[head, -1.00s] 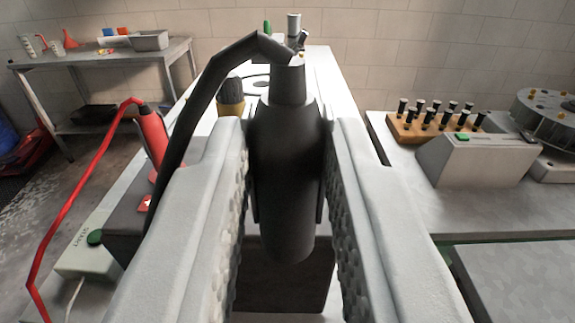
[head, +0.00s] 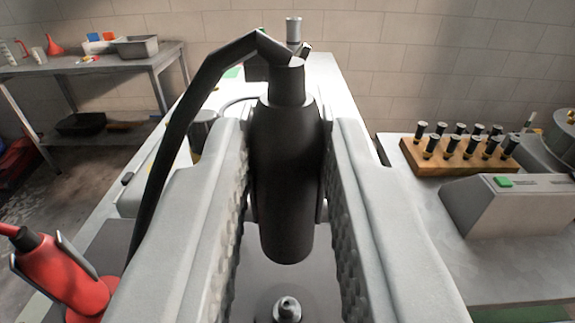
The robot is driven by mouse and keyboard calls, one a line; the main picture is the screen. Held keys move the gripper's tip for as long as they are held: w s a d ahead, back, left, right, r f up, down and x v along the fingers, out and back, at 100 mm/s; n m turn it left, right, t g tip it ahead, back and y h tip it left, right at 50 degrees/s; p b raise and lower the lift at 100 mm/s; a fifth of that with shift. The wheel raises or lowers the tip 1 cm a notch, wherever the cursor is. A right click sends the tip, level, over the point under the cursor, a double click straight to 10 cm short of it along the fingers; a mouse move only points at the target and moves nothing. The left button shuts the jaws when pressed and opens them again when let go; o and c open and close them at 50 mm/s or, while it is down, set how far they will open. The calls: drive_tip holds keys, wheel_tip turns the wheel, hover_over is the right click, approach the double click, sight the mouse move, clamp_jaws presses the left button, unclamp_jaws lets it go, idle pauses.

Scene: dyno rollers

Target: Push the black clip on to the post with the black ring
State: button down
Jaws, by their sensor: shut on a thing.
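My gripper (head: 287,205) is shut on the black clip (head: 288,165), its two pale jaws gripping the dark bottle-shaped body from both sides. The clip stands roughly upright in the picture, and a black cable (head: 185,120) arches from its top down to the left. A short metal post (head: 287,308) shows between the jaws at the bottom edge, apart from the clip in the picture. It rises from a dark surface; I cannot tell whether the dark part at its base is a black ring. The red clip (head: 70,275) leans at the lower left.
A pale upright cylinder (head: 293,30) stands beyond the clip. A metal table (head: 90,72) with a tray (head: 134,47) is far left.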

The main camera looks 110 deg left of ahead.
drive_tip(key=shift+f, duration=3.2)
drive_tip(key=shift+f, duration=0.85)
drive_tip(key=c, duration=1.2)
unclamp_jaws()
drive_tip(key=v, duration=1.8)
drive_tip(key=s+d+f+m+t+h, duration=0.3)
drive_tip(key=s+d+m+t+h, duration=0.2)
drive_tip(key=d+m+t, duration=0.15)
drive_tip(key=s+d+f+m+t+h, duration=0.3)
drive_tip(key=s+d+m+t+h, duration=0.2)
drive_tip(key=d+m+t, duration=0.15)
drive_tip(key=s+d+r+m+t+h, duration=0.2)
drive_tip(key=s+d+m+t, duration=0.1)
drive_tip(key=s+d, duration=0.1)
drive_tip(key=s+d+r+m+t+h, duration=0.2)
drive_tip(key=s+d+r+t, duration=0.1)
drive_tip(key=s+d, duration=0.2)
drive_tip(key=s+d+r+m+t+h, duration=0.3)
drive_tip(key=s+d+t, duration=0.1)
drive_tip(key=shift+s+d+m, duration=0.25)
drive_tip(key=shift+d+m, duration=0.05)
